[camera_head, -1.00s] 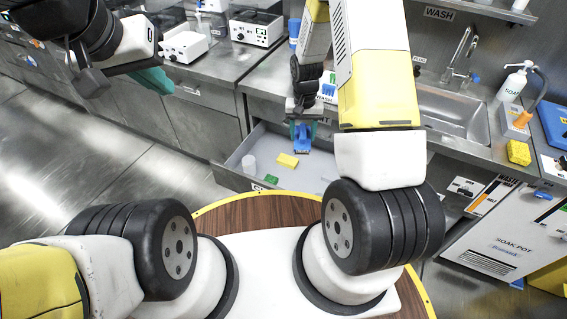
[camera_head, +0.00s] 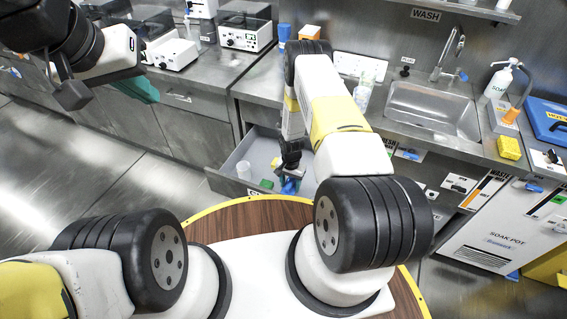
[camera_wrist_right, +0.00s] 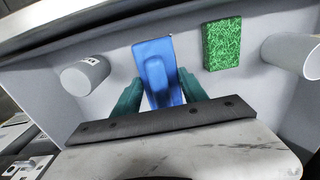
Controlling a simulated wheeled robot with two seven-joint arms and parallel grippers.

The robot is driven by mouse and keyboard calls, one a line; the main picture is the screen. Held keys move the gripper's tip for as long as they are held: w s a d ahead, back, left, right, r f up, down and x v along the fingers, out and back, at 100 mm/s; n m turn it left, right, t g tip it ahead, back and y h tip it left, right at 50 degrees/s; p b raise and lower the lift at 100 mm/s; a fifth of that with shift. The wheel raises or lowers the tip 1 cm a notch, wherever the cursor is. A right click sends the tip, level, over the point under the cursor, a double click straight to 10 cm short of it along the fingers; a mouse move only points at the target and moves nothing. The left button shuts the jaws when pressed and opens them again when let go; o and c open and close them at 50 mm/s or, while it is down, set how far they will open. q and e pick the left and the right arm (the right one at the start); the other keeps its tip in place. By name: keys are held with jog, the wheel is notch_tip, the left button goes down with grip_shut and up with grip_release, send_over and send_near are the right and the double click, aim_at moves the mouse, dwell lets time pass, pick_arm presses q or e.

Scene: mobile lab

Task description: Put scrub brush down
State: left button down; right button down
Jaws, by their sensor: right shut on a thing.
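The blue scrub brush (camera_wrist_right: 158,70) is between the teal fingers of my right gripper (camera_wrist_right: 160,92) in the right wrist view. The gripper is shut on it. In the head view the right gripper (camera_head: 290,182) is inside the open drawer (camera_head: 226,178), and only a little of the brush shows under it. I cannot tell whether the brush touches the drawer floor. My left gripper (camera_head: 138,89), with teal fingers, hangs at the upper left, away from the drawer. Its finger gap is not clear.
In the drawer are a green scrub pad (camera_wrist_right: 222,43), a white cup (camera_wrist_right: 85,75) and another white cylinder (camera_wrist_right: 292,55) at the right. The drawer walls stand close around my right gripper. A sink (camera_head: 432,108) and soap bottle (camera_head: 498,80) are on the counter.

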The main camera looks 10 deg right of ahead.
jog(key=shift+f, duration=1.9)
jog(key=shift+f, duration=0.15)
jog(key=c, duration=0.6)
grip_release()
